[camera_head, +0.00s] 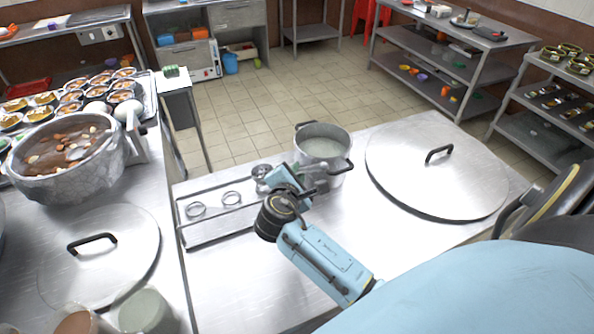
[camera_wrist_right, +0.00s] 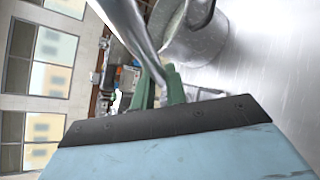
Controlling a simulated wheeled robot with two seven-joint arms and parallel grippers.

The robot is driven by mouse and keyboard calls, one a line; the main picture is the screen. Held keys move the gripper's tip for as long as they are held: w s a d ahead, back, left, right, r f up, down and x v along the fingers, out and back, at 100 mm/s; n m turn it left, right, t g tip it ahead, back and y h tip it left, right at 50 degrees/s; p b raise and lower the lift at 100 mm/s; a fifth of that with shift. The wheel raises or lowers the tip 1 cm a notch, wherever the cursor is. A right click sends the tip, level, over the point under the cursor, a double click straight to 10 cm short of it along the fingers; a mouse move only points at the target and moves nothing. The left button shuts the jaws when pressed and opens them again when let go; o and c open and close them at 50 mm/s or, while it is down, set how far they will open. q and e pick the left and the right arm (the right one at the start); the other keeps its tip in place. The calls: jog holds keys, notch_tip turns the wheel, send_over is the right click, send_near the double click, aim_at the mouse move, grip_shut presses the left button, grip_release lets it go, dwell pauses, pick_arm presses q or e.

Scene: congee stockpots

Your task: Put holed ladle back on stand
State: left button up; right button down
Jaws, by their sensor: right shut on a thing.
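The stand (camera_head: 213,234) is a long low metal rack on the counter, with two round rings showing on its left part. My right gripper (camera_head: 302,192) is over the right end of the stand, beside the small pot (camera_head: 322,147). In the right wrist view its green fingers (camera_wrist_right: 160,88) are shut on a shiny metal handle (camera_wrist_right: 130,22), which I take to be the holed ladle's. A small round metal piece (camera_head: 262,172) shows just left of the gripper; I cannot tell if it is ladle or stand. The ladle's holes are not visible. My left gripper is out of view.
A large round lid (camera_head: 400,178) lies right of the small pot. A stockpot of congee (camera_head: 66,160) and another lid (camera_head: 98,262) are on the left counter. Cups stand at the bottom left. The counter in front of the stand is clear.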

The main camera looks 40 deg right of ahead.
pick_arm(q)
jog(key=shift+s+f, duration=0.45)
pick_arm(e)
jog(key=shift+f, duration=0.8)
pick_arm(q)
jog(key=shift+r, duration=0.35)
pick_arm(e)
jog(key=shift+s+a, duration=0.1)
jog(key=shift+a, duration=0.05)
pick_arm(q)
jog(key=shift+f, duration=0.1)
pick_arm(e)
jog(key=shift+f, duration=0.2)
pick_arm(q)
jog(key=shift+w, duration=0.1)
pick_arm(e)
jog(key=c, duration=1.3)
grip_release()
jog(key=shift+c, duration=0.2)
jog(key=v, duration=1.3)
jog(key=shift+a, duration=0.15)
jog(key=shift+s, duration=0.15)
